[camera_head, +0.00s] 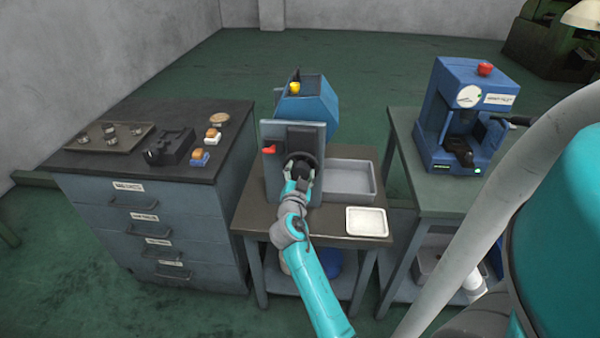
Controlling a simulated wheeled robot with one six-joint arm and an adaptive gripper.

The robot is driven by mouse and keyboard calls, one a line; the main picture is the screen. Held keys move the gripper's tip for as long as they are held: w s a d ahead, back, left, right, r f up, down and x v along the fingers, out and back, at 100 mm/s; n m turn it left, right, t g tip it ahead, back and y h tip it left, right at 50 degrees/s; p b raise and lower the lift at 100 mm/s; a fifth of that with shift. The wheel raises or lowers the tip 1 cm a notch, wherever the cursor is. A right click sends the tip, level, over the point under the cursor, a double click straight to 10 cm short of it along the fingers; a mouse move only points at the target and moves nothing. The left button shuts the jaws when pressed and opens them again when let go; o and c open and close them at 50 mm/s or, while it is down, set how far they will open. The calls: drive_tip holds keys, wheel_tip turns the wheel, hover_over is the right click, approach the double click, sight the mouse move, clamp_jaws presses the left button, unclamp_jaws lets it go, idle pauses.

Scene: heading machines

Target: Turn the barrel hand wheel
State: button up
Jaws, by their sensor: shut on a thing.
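The blue barrel machine (312,100) stands on the middle table, with a grey upright plate (279,135) on its near side. The dark round hand wheel (310,159) is on the near face of this machine, partly covered by my gripper. My gripper (300,168) reaches up from below at the end of my teal and grey arm and is shut on the hand wheel. The fingertips are small and dark against the wheel, so their exact place on it is hard to see.
A red handle (269,150) sits left of the wheel. A grey bin (350,180) and a white tray (367,222) lie to the right on the table. A drawer cabinet (150,195) stands left, bearing a tray and small parts. A blue press (465,110) stands right.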

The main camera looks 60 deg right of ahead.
drive_tip(key=o, duration=1.2)
drive_tip(key=shift+c, duration=0.2)
drive_tip(key=v, duration=1.2)
